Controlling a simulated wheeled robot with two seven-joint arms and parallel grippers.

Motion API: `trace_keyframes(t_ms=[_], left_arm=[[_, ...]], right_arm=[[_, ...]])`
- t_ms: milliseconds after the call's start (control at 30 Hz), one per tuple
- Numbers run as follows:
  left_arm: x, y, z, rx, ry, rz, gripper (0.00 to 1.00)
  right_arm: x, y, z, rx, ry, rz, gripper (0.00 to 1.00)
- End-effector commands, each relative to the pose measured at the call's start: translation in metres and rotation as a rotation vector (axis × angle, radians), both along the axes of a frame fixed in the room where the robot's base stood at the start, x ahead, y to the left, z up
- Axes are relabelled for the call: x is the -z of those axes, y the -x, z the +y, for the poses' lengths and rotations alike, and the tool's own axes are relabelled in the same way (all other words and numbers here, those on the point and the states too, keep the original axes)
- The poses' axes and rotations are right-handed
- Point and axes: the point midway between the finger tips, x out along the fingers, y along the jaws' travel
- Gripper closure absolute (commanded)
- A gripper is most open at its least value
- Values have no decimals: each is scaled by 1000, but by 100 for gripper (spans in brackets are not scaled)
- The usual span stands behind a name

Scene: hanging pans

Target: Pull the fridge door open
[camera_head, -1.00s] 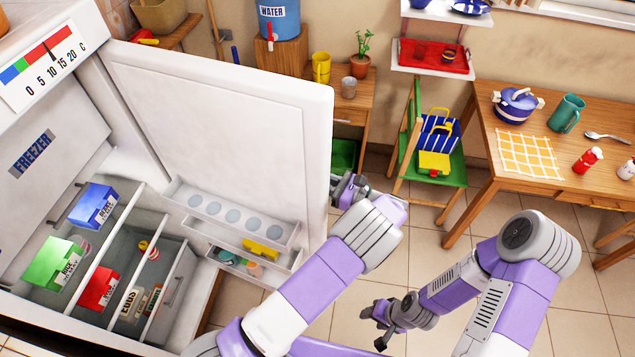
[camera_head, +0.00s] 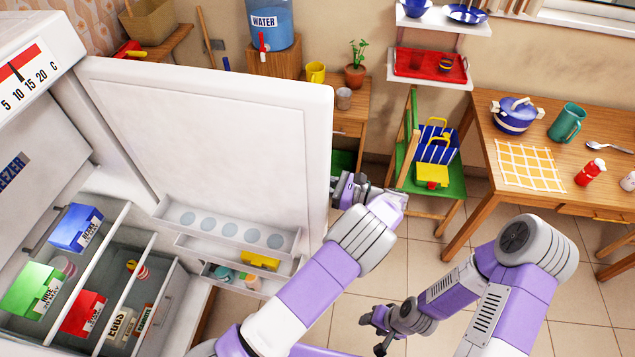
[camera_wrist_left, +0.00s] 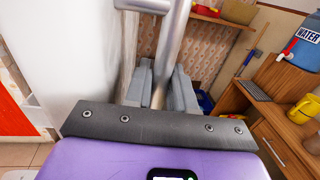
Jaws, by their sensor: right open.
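The white fridge door (camera_head: 215,140) stands wide open in the head view, its inner face with egg rack and shelves toward me. The open fridge interior with its compartments (camera_head: 100,265) is at the left. My left gripper (camera_head: 340,188) is at the door's free edge, partly hidden behind it. In the left wrist view, the metal door handle (camera_wrist_left: 172,50) runs between the fingers of my left gripper (camera_wrist_left: 162,88), which look closed on it. My right gripper (camera_head: 376,332) is open and empty, low over the floor, away from the door.
A wooden table (camera_head: 590,150) with a pot, jug and bottles stands at the right. A green chair (camera_head: 445,185) and a small wooden cabinet (camera_head: 352,120) stand behind the door's edge. Tiled floor (camera_head: 420,260) is clear in the middle.

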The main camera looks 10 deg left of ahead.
Motion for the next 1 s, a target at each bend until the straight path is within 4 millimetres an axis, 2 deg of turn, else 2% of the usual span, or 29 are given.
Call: trace_keyframes(t_ms=[33, 100, 133, 467, 800, 1000], left_arm=[[-1, 0, 1, -3, -2, 0, 72], [-1, 0, 1, -3, -2, 0, 61], [-1, 0, 1, -3, -2, 0, 59], [0, 0, -4, 0, -1, -1, 59], [1, 7, -57, 1, -1, -3, 59], [0, 9, -73, -1, -1, -2, 59]], right_arm=[[0, 0, 0, 0, 0, 0, 49], [0, 0, 0, 0, 0, 0, 49], [0, 0, 0, 0, 0, 0, 49], [1, 0, 0, 0, 0, 0, 49], [8, 0, 0, 0, 0, 0, 49], [10, 0, 0, 0, 0, 0, 49]])
